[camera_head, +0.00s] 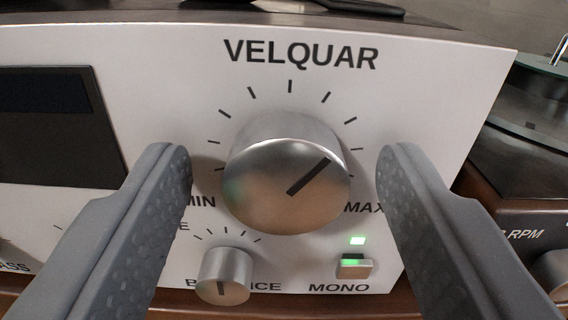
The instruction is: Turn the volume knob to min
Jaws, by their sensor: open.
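The large silver volume knob (286,185) is in the middle of the view on the white front panel of the VELQUAR amplifier (440,100). Its dark pointer line points to the upper right, between the top of the dial and the MAX mark at the lower right. The MIN mark (201,201) is at the lower left, partly covered by a finger. My gripper (284,175) is open, with one grey finger on each side of the knob. Gaps show between both fingers and the knob, so neither appears to touch it.
A small balance knob (225,276) sits below the volume knob. A MONO button (355,266) with a lit green light is at the lower right. A dark display (55,125) is at the left. A turntable (530,110) stands close on the right.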

